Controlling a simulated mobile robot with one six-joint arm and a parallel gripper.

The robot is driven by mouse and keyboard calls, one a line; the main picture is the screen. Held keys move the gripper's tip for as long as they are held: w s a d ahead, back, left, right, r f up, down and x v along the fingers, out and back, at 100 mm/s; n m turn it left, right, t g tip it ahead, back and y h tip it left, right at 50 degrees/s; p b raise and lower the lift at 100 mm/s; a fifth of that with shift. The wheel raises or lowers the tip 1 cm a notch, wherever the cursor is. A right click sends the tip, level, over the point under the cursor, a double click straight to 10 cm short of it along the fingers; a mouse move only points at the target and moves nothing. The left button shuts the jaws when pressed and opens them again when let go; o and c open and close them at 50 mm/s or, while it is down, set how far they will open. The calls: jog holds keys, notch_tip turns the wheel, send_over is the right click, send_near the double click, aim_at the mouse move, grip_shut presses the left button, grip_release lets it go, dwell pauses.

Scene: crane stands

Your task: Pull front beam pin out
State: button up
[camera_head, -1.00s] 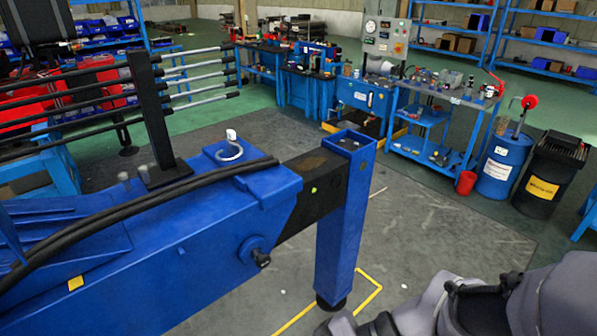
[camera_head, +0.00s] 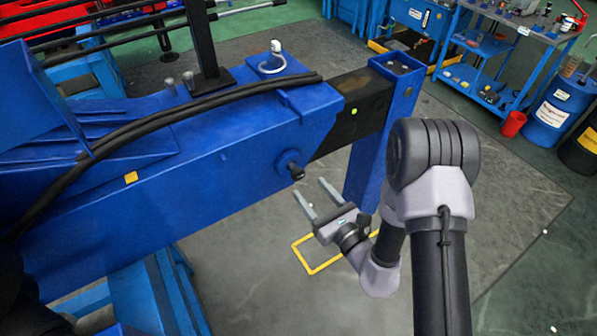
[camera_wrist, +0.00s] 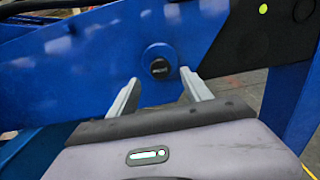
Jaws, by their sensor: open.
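The front beam pin (camera_head: 295,171) is a dark knob sticking out of a round blue boss on the side of the blue beam (camera_head: 215,150), near its right end. In the wrist view the pin (camera_wrist: 160,69) is seen nearly end-on, just beyond the fingertips and between their lines. My gripper (camera_head: 316,196) is open and empty, slightly below and right of the pin, with its fingers pointing up toward the beam. In the wrist view my gripper (camera_wrist: 160,88) has both fingers apart, not touching the pin.
A black inner beam (camera_head: 352,105) leads to a blue upright leg (camera_head: 375,150) close to the right of my gripper. A white-tipped ring pin (camera_head: 273,62) and black hoses (camera_head: 190,103) lie on top of the beam. A yellow floor outline (camera_head: 308,262) lies below.

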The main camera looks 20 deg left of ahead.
aim_at(300, 176)
jog(key=x, duration=0.7)
jog(key=shift+w, duration=0.1)
grip_shut()
dwell(1.1)
